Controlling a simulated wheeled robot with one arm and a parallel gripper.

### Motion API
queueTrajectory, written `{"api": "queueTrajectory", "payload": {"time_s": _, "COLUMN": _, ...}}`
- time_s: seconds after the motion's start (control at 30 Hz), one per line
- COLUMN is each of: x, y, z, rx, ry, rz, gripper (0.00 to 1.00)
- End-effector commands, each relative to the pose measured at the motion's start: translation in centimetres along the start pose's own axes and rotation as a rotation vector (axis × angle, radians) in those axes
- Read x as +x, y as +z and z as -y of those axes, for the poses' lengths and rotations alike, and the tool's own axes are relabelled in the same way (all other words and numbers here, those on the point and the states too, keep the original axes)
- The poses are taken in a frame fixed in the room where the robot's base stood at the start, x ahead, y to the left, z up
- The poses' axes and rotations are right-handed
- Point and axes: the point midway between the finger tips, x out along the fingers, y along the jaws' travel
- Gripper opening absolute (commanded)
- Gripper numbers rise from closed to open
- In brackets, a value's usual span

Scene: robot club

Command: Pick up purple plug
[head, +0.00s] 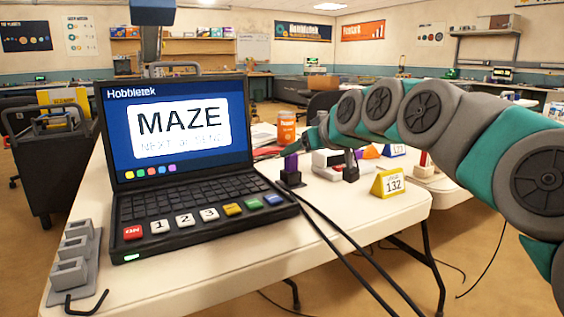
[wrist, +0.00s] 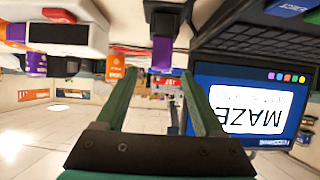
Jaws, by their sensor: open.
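The purple plug (head: 291,162) stands upright in a small black base on the white table, just right of the laptop. In the upside-down wrist view the purple plug (wrist: 162,53) hangs from its black base (wrist: 165,14). My gripper (wrist: 160,75) is open, with its green fingers on either side of the plug in the picture and nothing held. I cannot tell whether the plug is between the tips or just beyond them. In the head view my arm comes in from the right, and its end is close to the plug; the fingers are hard to make out.
The laptop (head: 180,150), reading MAZE, stands left of the plug. An orange jar (head: 287,127) is behind the plug. A yellow 132 sign (head: 389,183) and a white-and-red device (head: 327,165) are to its right. Black cables (head: 340,240) cross the table front. A grey slotted holder (head: 75,262) is at left.

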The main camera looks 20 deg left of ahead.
Motion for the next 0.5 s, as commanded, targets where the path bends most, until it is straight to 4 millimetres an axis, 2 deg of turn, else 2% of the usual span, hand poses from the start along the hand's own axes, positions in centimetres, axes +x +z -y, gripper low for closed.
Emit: {"api": "queueTrajectory", "payload": {"time_s": 0.5, "x": 4.6, "y": 0.1, "z": 0.1, "rx": 0.000, "ry": -0.002, "rz": 0.003, "gripper": 0.70}}
